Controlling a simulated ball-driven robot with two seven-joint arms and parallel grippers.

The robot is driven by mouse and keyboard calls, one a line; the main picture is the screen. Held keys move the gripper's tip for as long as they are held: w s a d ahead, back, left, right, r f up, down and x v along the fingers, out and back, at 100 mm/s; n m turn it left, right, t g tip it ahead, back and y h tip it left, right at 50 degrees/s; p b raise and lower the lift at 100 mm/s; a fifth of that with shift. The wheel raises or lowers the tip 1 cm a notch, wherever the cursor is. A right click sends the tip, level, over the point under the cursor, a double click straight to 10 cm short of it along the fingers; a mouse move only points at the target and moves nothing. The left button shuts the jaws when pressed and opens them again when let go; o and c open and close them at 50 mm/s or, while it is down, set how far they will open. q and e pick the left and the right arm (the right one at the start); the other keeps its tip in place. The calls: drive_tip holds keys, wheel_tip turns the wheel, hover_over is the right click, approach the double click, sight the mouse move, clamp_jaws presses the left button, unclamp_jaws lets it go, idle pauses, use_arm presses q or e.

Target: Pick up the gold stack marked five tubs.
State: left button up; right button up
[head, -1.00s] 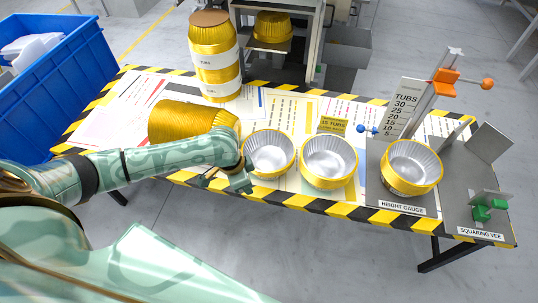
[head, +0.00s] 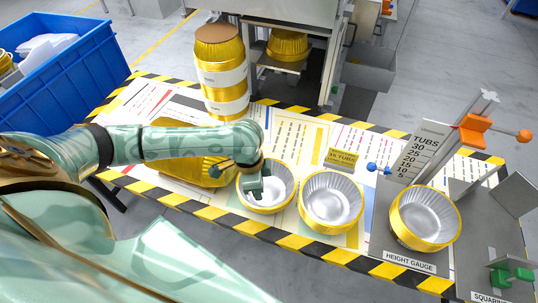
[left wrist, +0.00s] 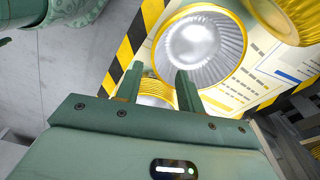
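Three gold tub stacks with silver insides stand along the table's front: a left one (head: 281,193), a middle one (head: 331,203) and a right one (head: 425,220) on the height gauge plate. A small yellow sign (head: 341,158) behind the middle one ends in "TUBS"; its number is too small to read surely. My left gripper (head: 258,190) is over the left stack and hides part of it. In the left wrist view my left gripper (left wrist: 158,88) is open, with a gold ribbed edge (left wrist: 153,85) showing between its fingers; contact cannot be told. My right gripper is not in view.
A gold ribbed stack (head: 178,168) lies on its side behind my left arm. A tall banded gold stack (head: 221,65) stands at the back. The height gauge (head: 420,148) and squaring vee (head: 510,272) are right. A blue bin (head: 70,65) stands left.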

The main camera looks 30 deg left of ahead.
use_arm(q)
drive_tip(key=f, duration=0.2)
drive_tip(key=f+b, duration=0.1)
drive_tip(key=f, duration=0.1)
drive_tip(key=f+b, duration=0.1)
drive_tip(key=f, duration=0.1)
drive_tip(key=shift+w+d+f, duration=0.1)
drive_tip(key=shift+w+d, duration=0.2)
drive_tip(key=shift+d+f, duration=0.1)
drive_tip(key=shift+f, duration=0.25)
drive_tip(key=f+b, duration=0.1)
drive_tip(key=d+f+b, duration=0.1)
drive_tip(key=f, duration=0.1)
drive_tip(key=f+b, duration=0.1)
drive_tip(key=shift+w+d+f+b, duration=0.15)
drive_tip(key=shift+d+f+b, duration=0.15)
drive_tip(key=shift+f+b, duration=0.05)
drive_tip(key=shift+f, duration=0.2)
drive_tip(key=shift+r, duration=0.2)
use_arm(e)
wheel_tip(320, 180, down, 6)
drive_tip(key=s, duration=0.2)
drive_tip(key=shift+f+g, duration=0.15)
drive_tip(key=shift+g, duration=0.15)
use_arm(q)
clamp_jaws()
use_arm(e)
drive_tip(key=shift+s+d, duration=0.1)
